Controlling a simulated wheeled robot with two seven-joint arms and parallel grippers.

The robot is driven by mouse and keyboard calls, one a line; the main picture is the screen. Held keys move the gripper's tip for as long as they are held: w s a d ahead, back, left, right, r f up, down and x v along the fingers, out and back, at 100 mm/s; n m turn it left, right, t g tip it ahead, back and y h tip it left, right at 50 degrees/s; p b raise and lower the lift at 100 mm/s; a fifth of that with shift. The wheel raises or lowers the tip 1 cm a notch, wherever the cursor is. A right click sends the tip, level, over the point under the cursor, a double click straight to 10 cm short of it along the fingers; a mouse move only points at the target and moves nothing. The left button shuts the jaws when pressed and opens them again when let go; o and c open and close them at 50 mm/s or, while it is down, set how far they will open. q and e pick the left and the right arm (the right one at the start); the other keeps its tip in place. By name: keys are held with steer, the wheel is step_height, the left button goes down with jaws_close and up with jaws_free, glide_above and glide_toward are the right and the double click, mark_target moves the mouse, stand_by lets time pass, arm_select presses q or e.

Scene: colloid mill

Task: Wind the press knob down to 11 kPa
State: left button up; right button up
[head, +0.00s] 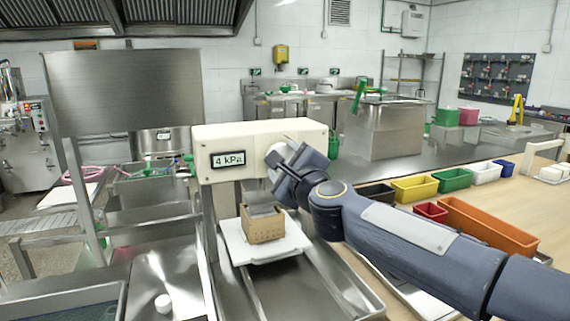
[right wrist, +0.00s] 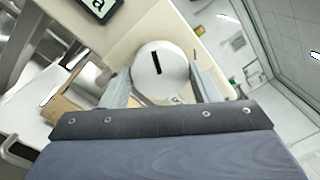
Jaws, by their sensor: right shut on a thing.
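The press (head: 300,128) is a cream housing on a steel stand, and its display (head: 228,159) reads 4 kPa. In the right wrist view the white round knob (right wrist: 160,72) with a black slot mark sits between the two fingers of my right gripper (right wrist: 164,86). My right gripper (head: 290,170) is shut on the knob in the head view and hides most of it. Below the press head, a brown box (head: 262,228) with a grey block in its top stands on a white plate (head: 290,243). My left gripper is not in view.
Coloured bins, including a yellow bin (head: 414,188) and an orange bin (head: 488,224), stand on the wooden table at the right, beyond my right arm. A steel sheet (head: 125,92) stands at the left.

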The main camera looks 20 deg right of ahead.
steer(key=shift+m, duration=0.3)
steer(key=o, duration=1)
steer(key=s, duration=0.5)
steer(key=s+p, duration=0.1)
steer(key=s, duration=0.1)
steer(key=shift+s+a+f, duration=0.2)
steer(key=shift+s+a, duration=0.1)
steer(key=shift+s, duration=0.05)
